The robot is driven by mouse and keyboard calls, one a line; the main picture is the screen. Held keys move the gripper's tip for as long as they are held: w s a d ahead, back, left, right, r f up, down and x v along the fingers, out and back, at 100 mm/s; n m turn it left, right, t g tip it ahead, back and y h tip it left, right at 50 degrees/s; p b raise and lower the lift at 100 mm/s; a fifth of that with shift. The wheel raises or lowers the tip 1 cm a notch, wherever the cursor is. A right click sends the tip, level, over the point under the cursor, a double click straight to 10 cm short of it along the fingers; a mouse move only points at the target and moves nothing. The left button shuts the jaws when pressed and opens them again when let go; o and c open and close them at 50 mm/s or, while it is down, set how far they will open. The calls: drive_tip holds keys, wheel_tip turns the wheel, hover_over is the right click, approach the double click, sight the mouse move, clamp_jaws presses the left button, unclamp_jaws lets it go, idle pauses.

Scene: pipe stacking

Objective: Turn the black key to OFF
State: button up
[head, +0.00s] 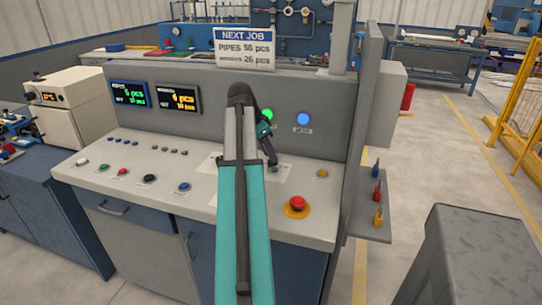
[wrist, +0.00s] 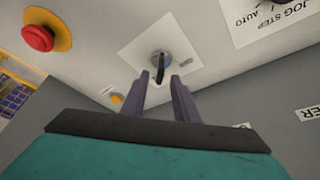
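The black key (wrist: 160,68) stands in a round metal switch on a white plate (wrist: 140,47) in the wrist view. My gripper (wrist: 160,77) is open, with its two dark fingers apart. The key shows between the fingertips, and I see a gap on each side. I cannot tell how deep the fingertips reach along the key. In the head view my gripper (head: 270,156) is over the right part of the sloping console, and it and my arm hide the key.
A red emergency button (head: 297,203) on a yellow base sits close by on the console (head: 210,205). An orange button (head: 322,174) is right of it. A black selector (wrist: 278,3) marked JOG STEP AUTO is at the wrist view's upper right. Several other buttons line the console's left.

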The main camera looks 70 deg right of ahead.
drive_tip(key=shift+x, duration=1.05)
clamp_jaws()
